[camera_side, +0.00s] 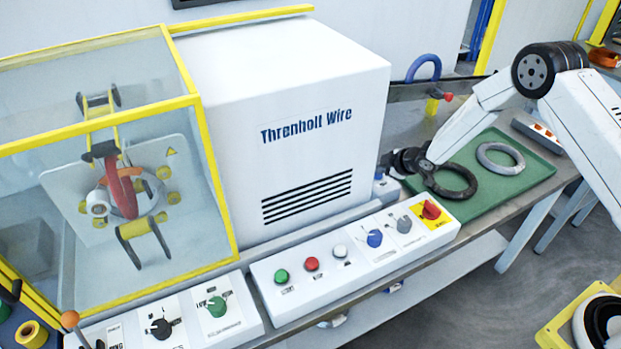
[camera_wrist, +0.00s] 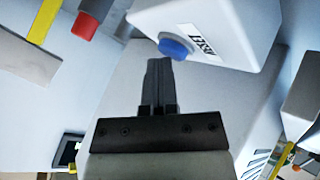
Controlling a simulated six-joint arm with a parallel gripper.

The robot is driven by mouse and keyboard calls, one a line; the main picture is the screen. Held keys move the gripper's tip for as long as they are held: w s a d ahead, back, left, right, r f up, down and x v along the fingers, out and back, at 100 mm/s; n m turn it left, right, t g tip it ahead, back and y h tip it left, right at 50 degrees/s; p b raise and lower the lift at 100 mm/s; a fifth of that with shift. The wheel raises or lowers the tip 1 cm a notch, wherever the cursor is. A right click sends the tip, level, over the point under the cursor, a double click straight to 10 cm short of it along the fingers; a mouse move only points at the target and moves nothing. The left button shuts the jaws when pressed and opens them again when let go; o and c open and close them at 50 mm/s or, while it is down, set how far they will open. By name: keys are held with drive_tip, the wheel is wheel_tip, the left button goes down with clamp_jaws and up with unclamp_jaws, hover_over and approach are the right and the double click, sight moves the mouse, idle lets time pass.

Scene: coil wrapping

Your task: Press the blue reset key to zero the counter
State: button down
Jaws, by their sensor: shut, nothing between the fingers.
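In the wrist view a blue key (camera_wrist: 174,48) sticks out of a white box (camera_wrist: 225,30) with a label reading RESET beside it. My shut, empty gripper (camera_wrist: 160,64) has its fingertips just below and slightly left of the key in that picture. In the side view my gripper (camera_side: 398,160) is low, beside the white machine's right side, above a small pale box (camera_side: 385,188). The reset key is not clearly made out there. No counter reading is legible.
A control panel (camera_side: 350,262) with coloured buttons, including another blue one (camera_side: 374,238), lies in front. A green tray (camera_side: 525,158) holds a dark ring (camera_side: 470,180) and a grey ring (camera_side: 500,149). The white machine (camera_side: 290,110) stands left of my gripper.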

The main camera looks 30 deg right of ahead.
sight(382, 177)
drive_tip(key=shift+r, duration=0.1)
drive_tip(key=shift+s+r, duration=0.1)
drive_tip(key=shift+r, duration=0.7)
drive_tip(key=shift+r, duration=0.15)
drive_tip(key=shift+r, duration=2.35)
drive_tip(key=shift+r, duration=0.1)
drive_tip(key=shift+s+r, duration=0.15)
drive_tip(key=s+a+r+m+g, duration=0.1)
drive_tip(key=s+r+m+g, duration=0.1)
drive_tip(key=s, duration=0.8)
drive_tip(key=s+a+r+m+g+h, duration=0.1)
drive_tip(key=s+r+m, duration=0.3)
drive_tip(key=s, duration=0.6)
drive_tip(key=s+a+r+m+g+h, duration=0.1)
drive_tip(key=s+m, duration=0.4)
drive_tip(key=s, duration=0.6)
wheel_tip(382, 177, up, 2)
drive_tip(key=shift+a+r+g, duration=0.15)
drive_tip(key=shift+a+g, duration=0.55)
drive_tip(key=shift+g, duration=0.5)
